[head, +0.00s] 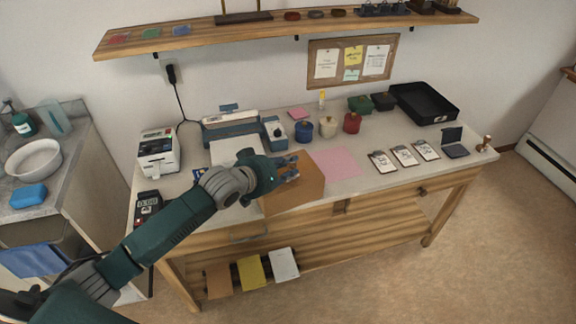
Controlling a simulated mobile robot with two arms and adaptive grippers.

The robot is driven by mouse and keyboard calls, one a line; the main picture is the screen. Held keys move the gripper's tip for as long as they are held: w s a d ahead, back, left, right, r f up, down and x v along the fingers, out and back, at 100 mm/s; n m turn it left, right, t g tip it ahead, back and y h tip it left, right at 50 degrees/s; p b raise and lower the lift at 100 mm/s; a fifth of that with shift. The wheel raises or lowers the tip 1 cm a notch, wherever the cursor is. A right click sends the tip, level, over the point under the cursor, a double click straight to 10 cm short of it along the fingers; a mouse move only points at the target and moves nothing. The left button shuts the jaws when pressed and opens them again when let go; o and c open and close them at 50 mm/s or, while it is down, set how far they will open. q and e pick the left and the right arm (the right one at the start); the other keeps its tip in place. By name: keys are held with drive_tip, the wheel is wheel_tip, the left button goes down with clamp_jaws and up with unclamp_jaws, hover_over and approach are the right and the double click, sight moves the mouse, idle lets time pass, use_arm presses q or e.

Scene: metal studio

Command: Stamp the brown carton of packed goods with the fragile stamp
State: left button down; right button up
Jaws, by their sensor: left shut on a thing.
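The brown carton (306,192) appears as a flat-looking brown surface at the front edge of the worktable, left of a pink sheet. My left gripper (291,169) is over its back part, with the arm reaching in from the left. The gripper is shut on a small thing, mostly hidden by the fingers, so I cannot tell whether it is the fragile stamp. I also cannot tell whether that thing touches the carton. My right gripper is not in view.
The pink sheet (335,163) lies right of the carton. Blue (303,133), pale (327,128) and red (351,123) pots stand behind. A label printer (158,152) is at left, a black tray (425,103) at back right.

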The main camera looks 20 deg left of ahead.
use_arm(q)
drive_tip(key=shift+f, duration=0.1)
drive_tip(key=shift+f, duration=0.4)
idle(0.3)
drive_tip(key=shift+s+f, duration=0.15)
drive_tip(key=shift+f, duration=0.3)
drive_tip(key=shift+r, duration=0.1)
wheel_tip(320, 180, up, 7)
drive_tip(key=p, duration=0.7)
idle(0.5)
